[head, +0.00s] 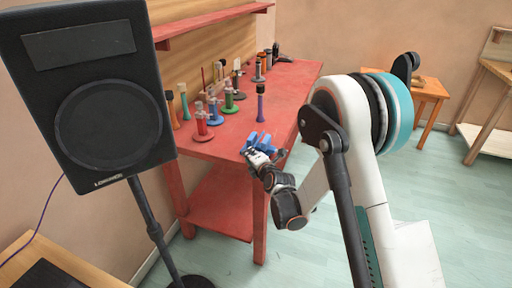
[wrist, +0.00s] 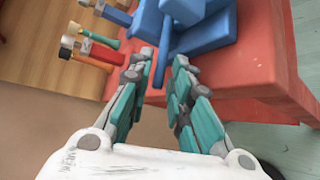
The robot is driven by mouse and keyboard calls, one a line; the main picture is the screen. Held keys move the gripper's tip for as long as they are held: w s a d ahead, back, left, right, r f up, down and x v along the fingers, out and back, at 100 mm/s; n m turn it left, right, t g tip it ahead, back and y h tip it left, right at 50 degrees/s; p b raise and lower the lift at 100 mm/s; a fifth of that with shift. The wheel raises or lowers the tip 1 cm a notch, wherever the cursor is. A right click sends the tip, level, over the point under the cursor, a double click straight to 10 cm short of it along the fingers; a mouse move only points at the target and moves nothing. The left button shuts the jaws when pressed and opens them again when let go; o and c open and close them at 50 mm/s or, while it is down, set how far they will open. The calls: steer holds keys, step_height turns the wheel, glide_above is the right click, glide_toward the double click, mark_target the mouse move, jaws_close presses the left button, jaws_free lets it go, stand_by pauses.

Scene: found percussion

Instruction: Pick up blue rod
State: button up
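A blue blocky piece (head: 259,138) sits at the front corner of the red table. In the wrist view its large blue body (wrist: 205,28) is at the top, cut off by the frame edge. A narrow blue rod (wrist: 160,62) juts from it towards me, between my fingertips. My gripper (wrist: 162,68) is open, with a finger on either side of the rod and visible gaps. In the head view my gripper (head: 260,158) is at the table's front edge, just below the blue piece. Another blue item (head: 213,112) stands among the coloured handles farther back.
The red table (head: 285,90) holds several coloured handles, including a red one (head: 202,128), a green one (head: 229,100) and a purple one (head: 260,107). A black speaker (head: 110,110) on a stand is at the left. Open floor (head: 430,190) lies to the right.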

steer(key=shift+x, duration=1.1)
jaws_close()
